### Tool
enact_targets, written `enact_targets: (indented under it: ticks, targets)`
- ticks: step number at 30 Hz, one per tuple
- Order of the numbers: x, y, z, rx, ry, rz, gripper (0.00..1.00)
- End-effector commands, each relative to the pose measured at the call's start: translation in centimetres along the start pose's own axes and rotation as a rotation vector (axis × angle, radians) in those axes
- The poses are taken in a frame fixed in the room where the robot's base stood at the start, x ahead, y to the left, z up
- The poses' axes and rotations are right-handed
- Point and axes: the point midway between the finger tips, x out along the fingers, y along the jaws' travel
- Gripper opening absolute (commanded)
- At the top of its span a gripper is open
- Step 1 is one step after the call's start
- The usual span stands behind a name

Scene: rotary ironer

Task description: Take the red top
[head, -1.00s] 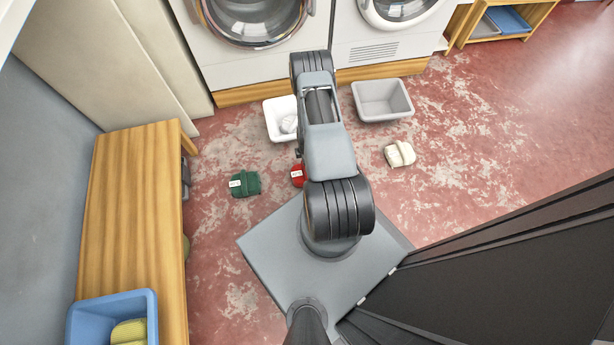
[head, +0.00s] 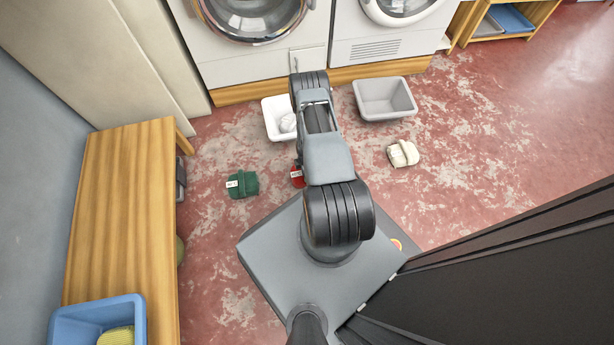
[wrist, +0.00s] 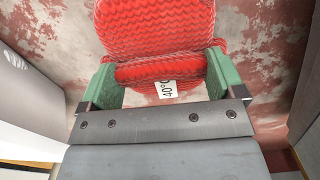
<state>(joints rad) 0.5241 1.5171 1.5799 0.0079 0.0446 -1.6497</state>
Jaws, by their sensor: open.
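The red top (wrist: 158,70) is a knitted, folded bundle with a white label reading 40°, and it fills the upper middle of the wrist view. In the head view the red top (head: 297,176) lies on the floor, mostly hidden by my arm. My gripper (wrist: 164,72) is open in the wrist view, with one green-padded finger on each side of a roll of the red top. I cannot tell whether the pads touch it. In the head view my gripper is hidden under the arm.
A green folded garment (head: 242,184) lies to the left on the floor, a cream one (head: 403,153) to the right. A white basket (head: 270,121) and a grey basket (head: 412,103) stand before the machines. A wooden bench (head: 122,220) with a blue bin (head: 60,325) is at left.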

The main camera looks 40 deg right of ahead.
Motion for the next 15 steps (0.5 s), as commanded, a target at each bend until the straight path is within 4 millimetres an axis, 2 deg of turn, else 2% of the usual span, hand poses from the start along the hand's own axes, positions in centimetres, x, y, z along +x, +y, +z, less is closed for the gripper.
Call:
enact_targets:
  ticks: [5, 15]
  targets:
    - [-0.12, 0.01, 0.01, 0.0, 0.0, 0.0, 0.86]
    - [-0.13, 0.0, 0.02, 0.0, 0.0, 0.0, 0.54]
